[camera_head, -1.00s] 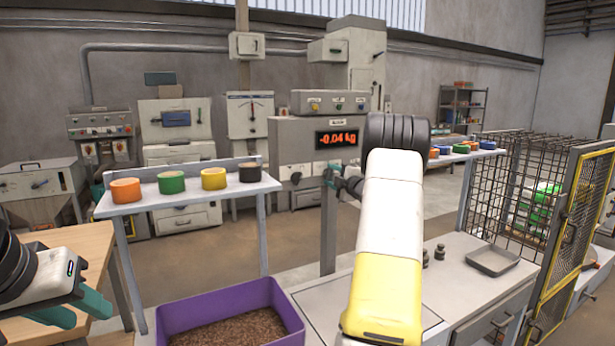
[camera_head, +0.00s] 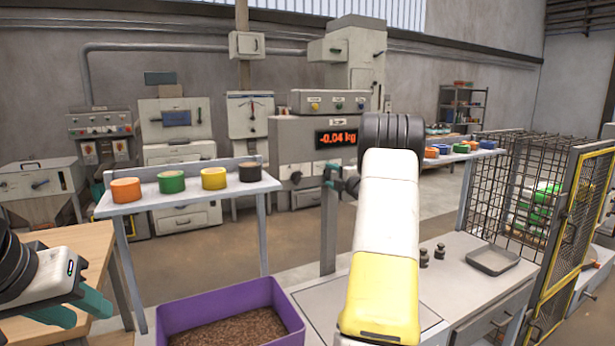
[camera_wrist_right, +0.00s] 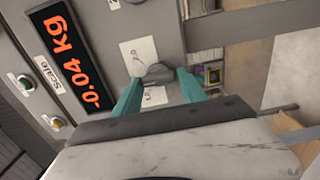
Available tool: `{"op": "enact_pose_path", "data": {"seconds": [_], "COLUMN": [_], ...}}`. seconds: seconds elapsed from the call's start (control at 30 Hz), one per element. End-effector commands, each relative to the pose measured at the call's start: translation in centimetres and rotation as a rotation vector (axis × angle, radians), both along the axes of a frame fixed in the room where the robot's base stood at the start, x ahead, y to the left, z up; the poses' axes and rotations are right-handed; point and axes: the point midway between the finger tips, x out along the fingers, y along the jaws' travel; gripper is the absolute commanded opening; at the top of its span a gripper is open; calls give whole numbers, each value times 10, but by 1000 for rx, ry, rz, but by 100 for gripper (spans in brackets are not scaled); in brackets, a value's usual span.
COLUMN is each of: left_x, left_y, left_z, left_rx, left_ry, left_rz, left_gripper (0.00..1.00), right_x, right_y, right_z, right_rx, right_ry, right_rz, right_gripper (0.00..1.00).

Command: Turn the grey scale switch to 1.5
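The grey scale switch (camera_wrist_right: 156,74) is a knob on a white label plate on the scale's panel, in the right wrist view. Small numbers stand beside the knob; I cannot read its setting with certainty. My right gripper (camera_wrist_right: 160,80) has its teal fingers apart, one on each side of the knob; a gap shows at the fingers, and contact is unclear. In the head view my right gripper (camera_head: 336,178) is at the panel, partly hidden by my arm. The scale display (camera_head: 337,138) reads -0.04 kg. My left gripper (camera_head: 84,311) is open and empty at lower left.
A purple bin (camera_head: 230,308) of brown pellets stands at the front. A shelf (camera_head: 150,203) holds orange, green, yellow and black rolls. Small dark weights (camera_head: 432,254) and a grey tray (camera_head: 492,260) lie on the right bench. A wire cage (camera_head: 510,190) stands beyond.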

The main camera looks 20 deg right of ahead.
Motion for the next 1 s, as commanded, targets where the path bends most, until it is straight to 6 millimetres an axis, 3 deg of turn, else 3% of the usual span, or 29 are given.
{"op": "enact_pose_path", "data": {"seconds": [0.07, 0.43, 0.8, 1.0], "left_x": [0, 0, 0, 0], "left_y": [0, 0, 0, 0], "left_z": [0, 0, 0, 0], "left_rx": [0, 0, 0, 0], "left_ry": [0, 0, 0, 0], "left_rz": [0, 0, 0, 0], "left_gripper": [36, 36, 36, 36], "right_x": [0, -4, -62, -77], "right_y": [0, -1, -6, -7], "right_z": [0, 1, 1, 0], "right_rx": [0, 0, 1, 0], "right_ry": [0, -2, -1, 0], "right_rz": [0, -1, -3, -1], "right_gripper": [65, 65, 65, 65]}}
